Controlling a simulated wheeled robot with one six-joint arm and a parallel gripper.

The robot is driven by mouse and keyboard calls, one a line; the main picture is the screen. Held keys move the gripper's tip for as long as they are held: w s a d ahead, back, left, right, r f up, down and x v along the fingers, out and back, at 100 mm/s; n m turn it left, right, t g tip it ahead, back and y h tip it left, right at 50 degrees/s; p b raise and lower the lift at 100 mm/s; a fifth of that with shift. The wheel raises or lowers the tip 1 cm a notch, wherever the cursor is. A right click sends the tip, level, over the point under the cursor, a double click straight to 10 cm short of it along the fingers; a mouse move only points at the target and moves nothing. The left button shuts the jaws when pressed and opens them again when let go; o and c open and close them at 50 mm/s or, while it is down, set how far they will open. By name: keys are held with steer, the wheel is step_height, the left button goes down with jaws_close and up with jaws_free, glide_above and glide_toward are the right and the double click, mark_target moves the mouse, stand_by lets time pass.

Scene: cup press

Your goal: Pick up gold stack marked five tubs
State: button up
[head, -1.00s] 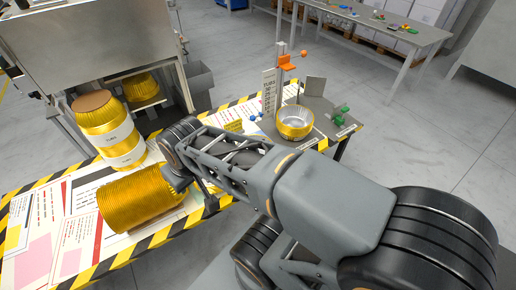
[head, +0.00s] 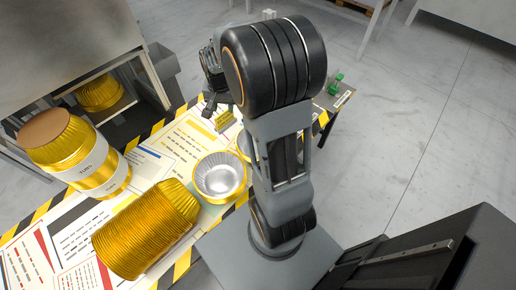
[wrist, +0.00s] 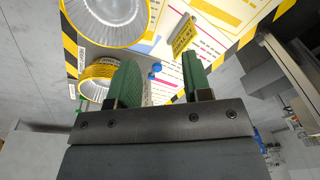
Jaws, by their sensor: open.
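My gripper (wrist: 160,82) is open and empty, its two green fingers apart above the printed table top. In the head view it is mostly behind my arm. A yellow sign (head: 224,120) stands near it; it also shows ahead of the fingers in the wrist view (wrist: 184,36), its writing too small to read. A gold tub or short stack with a silver inside (head: 219,177) stands upright on the table, at the upper left in the wrist view (wrist: 105,12). A second gold tub (wrist: 97,72) is left of the fingers.
More gold tubs (head: 100,94) sit inside the metal machine (head: 65,45). A grey bin (head: 152,70) is beside it. The printed table top (head: 180,140) has clear patches.

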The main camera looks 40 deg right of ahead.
steer(key=w+d+f+m+g, duration=0.1)
steer(key=w+d+f+m, duration=0.25)
steer(key=d+f, duration=0.45)
glide_above(239, 133)
steer(key=shift+m, duration=0.35)
steer(key=f, duration=0.8)
steer(key=shift+d+f+b, duration=0.2)
steer(key=shift+f+b, duration=0.15)
steer(key=shift+f, duration=0.05)
steer(key=shift+a+f, duration=0.1)
steer(key=shift+f, duration=3.1)
steer(key=shift+c, duration=0.3)
jaws_close()
